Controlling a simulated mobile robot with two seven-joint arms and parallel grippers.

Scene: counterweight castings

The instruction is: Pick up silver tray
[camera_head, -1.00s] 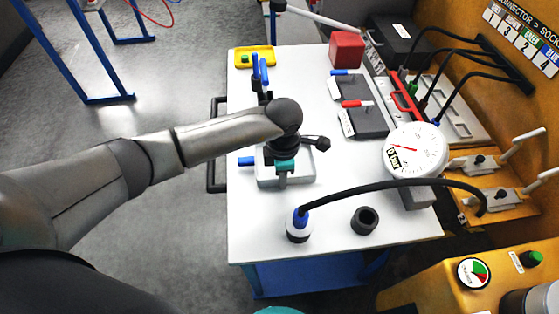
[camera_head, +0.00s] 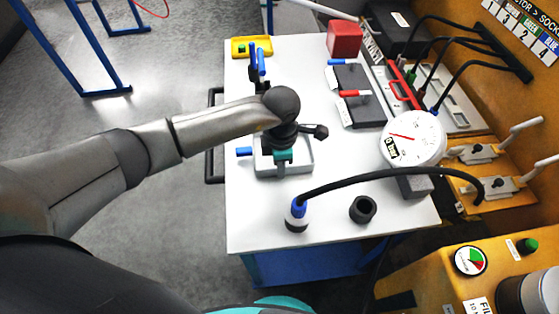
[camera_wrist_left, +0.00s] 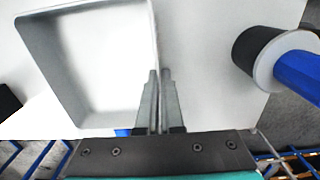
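The silver tray (camera_head: 301,167) is a shallow, square, light grey tray on the white table, partly hidden under my left arm in the head view. In the left wrist view the tray (camera_wrist_left: 100,60) fills the left side, its inside empty where it shows. My left gripper (camera_head: 283,156) points down over the tray. In the wrist view its fingertips (camera_wrist_left: 159,75) are close together, one on each side of the tray's wall, and look shut on it. The tray appears to rest on the table. My right gripper is not in view.
A connector with a blue ring and black cable (camera_head: 297,214) and a black ring (camera_head: 363,209) stand near the tray. A round gauge (camera_head: 413,138) is to the right. The table's front corner is clear.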

